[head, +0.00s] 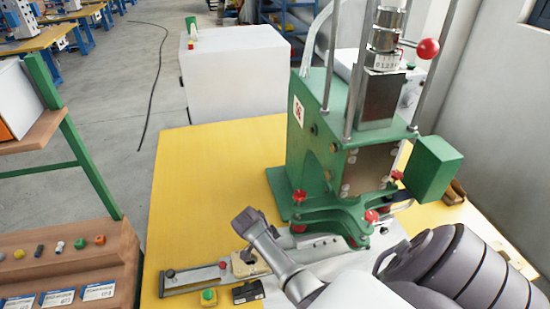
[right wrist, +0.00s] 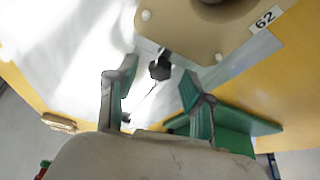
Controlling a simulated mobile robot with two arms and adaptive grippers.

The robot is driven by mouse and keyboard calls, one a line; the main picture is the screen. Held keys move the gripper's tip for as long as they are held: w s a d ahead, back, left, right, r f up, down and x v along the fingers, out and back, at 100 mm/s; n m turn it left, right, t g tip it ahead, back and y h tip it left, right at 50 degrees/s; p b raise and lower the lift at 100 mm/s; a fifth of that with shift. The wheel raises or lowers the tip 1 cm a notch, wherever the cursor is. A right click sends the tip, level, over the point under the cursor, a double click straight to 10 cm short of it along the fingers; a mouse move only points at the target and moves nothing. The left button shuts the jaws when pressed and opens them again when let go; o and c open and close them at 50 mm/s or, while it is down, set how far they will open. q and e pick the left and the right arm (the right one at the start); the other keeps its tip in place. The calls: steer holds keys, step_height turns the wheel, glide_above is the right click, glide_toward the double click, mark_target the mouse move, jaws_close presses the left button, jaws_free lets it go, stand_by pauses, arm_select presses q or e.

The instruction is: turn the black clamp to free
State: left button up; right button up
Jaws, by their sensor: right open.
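A small black knob-like part (right wrist: 160,67), which looks like the black clamp, shows in the right wrist view below a tan plate (right wrist: 190,35). A thin dark line runs down from it. My right gripper (right wrist: 156,80) is open, with its two fingers apart on either side of the black part in the picture. I see no contact, and the depth between them is hard to tell. In the head view the clamp cannot be made out with certainty, and my right arm covers the front of the green machine (head: 325,130). My left gripper is not in view.
The machine stands on a yellow table (head: 195,190). A green box (head: 432,168) juts out at right. The table's left side is clear.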

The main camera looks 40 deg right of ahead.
steer(key=shift+c, duration=0.2)
jaws_close()
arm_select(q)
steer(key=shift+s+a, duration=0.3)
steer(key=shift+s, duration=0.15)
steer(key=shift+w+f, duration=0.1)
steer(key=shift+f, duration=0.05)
arm_select(e)
steer(key=shift+a, duration=0.1)
steer(key=m+g+y+b, duration=0.1)
steer(key=m, duration=0.3)
steer(key=shift+w, duration=0.2)
steer(key=m+b, duration=0.1)
steer(key=m, duration=0.1)
steer(key=m+g+y+b, duration=0.1)
steer(key=m, duration=0.1)
steer(key=shift+d+f, duration=0.1)
steer(key=shift+d, duration=0.1)
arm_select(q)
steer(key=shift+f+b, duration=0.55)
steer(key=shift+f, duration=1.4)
arm_select(e)
steer(key=shift+m+g+y, duration=0.4)
steer(key=shift+m+g, duration=0.1)
steer(key=shift+m, duration=0.6)
